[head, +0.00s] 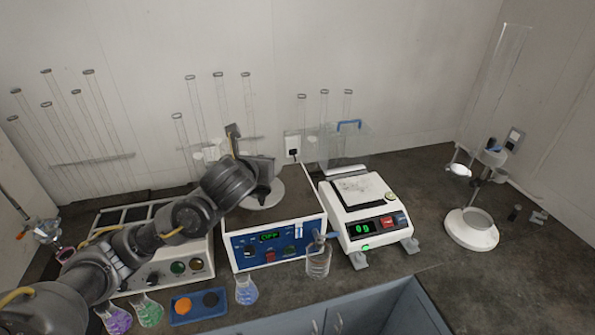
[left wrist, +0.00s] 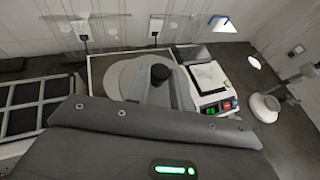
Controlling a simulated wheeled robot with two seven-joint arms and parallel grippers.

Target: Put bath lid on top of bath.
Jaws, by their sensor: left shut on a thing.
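The bath (head: 285,242) is a white box with a blue front panel and a lit green display. It stands in the middle of the bench, and its brown top area shows beside and behind the lid. The bath lid (head: 264,200) is a pale grey round disc; its black knob (left wrist: 160,73) shows in the left wrist view. My left gripper (head: 258,180) is shut on the lid at its knob, over the left part of the bath top. I cannot tell whether the lid touches the bath. My arm hides part of the lid. My right gripper is not in view.
A white balance (head: 368,205) stands close right of the bath. A white unit with knobs (head: 165,270) stands to the left, partly under my arm. Flasks (head: 246,290) and a glass bottle (head: 318,262) stand in front. Glass tubes (head: 325,115) stand behind. A white ring stand (head: 472,230) is at right.

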